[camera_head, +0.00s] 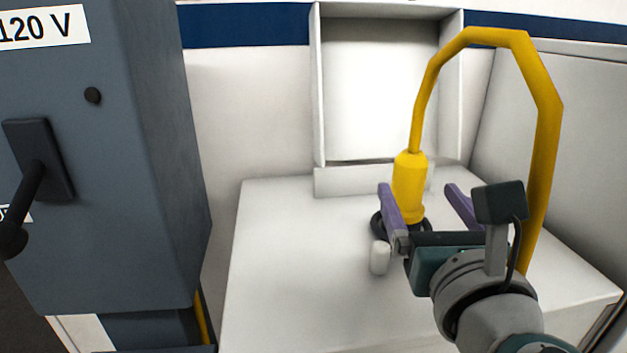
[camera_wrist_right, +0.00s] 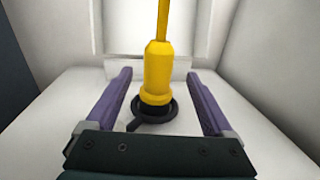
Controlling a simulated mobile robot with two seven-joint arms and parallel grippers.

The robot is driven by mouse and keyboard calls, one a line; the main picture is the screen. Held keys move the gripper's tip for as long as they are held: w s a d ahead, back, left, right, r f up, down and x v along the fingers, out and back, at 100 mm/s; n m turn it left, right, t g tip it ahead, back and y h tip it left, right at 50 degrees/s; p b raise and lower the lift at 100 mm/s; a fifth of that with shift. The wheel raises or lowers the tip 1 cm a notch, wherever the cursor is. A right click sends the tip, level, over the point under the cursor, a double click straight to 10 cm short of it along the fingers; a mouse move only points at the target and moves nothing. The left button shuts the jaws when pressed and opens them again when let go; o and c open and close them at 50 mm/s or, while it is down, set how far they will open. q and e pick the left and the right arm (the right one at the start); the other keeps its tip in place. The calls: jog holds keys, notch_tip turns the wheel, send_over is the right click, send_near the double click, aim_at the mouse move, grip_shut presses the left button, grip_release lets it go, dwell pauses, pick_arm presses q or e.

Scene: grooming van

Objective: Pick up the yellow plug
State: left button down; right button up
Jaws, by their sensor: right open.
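The yellow plug (camera_head: 409,185) stands upright on a dark round base on the white counter, with a thick yellow cable arching up from its top and down to the right. My right gripper (camera_head: 420,192) is open, with its purple fingers pointing toward the plug. In the right wrist view the plug (camera_wrist_right: 157,75) shows between the two fingers, near their tips, with a gap on both sides. I cannot tell how far the plug lies between the fingers in depth. The dark base (camera_wrist_right: 153,114) has a small handle-like piece at its left. My left gripper is not in view.
A grey box marked 120 V (camera_head: 85,170) with a black lever (camera_head: 30,185) stands at the left. A small white cylinder (camera_head: 379,257) is beside the gripper on the white counter (camera_head: 290,290). A white recessed frame (camera_head: 380,90) is behind. The counter's left part is clear.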

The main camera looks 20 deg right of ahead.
aim_at(413, 187)
jog(key=x, duration=0.5)
jog(key=shift+w+a+f, duration=0.1)
jog(key=shift+w, duration=0.1)
grip_shut()
dwell(0.5)
